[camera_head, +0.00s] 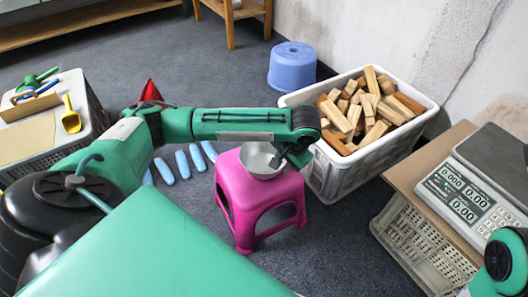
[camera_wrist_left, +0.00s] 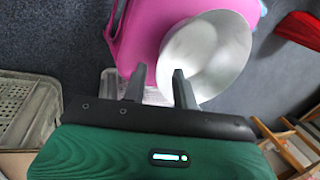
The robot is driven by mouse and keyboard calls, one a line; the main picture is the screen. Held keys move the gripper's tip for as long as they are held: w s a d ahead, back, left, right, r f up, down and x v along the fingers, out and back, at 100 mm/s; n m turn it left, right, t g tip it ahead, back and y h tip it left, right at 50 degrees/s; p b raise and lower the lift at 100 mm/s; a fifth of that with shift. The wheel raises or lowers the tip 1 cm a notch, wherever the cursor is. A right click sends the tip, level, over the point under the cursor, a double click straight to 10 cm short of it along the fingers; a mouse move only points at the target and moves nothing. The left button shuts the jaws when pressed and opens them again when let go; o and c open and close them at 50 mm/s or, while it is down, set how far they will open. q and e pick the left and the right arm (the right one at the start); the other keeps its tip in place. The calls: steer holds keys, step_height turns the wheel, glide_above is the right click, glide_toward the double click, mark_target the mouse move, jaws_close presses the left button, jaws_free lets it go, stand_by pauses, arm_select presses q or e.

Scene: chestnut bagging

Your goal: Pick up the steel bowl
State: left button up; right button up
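The steel bowl (camera_head: 256,162) stands upright on the pink stool (camera_head: 255,200) in the middle of the head view. My left gripper (camera_head: 283,160) reaches down at the bowl's right rim. In the left wrist view, the gripper (camera_wrist_left: 160,78) is open with its fingers apart. One finger overlaps the inside of the bowl (camera_wrist_left: 215,55), and the other lies outside the rim, over the stool's edge (camera_wrist_left: 135,35). I cannot tell whether either finger touches the bowl. My right gripper is out of view; only part of that arm shows at the lower right.
A white crate of wooden blocks (camera_head: 300,98) stands close behind and right of the stool. A scale (camera_head: 465,195) sits at the right. Blue slippers (camera_head: 183,163) lie left of the stool.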

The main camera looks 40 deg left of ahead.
arm_select(q)
steer(key=b+x, duration=0.3)
steer(key=x, duration=0.2)
steer(key=shift+f, duration=0.3)
jaws_close()
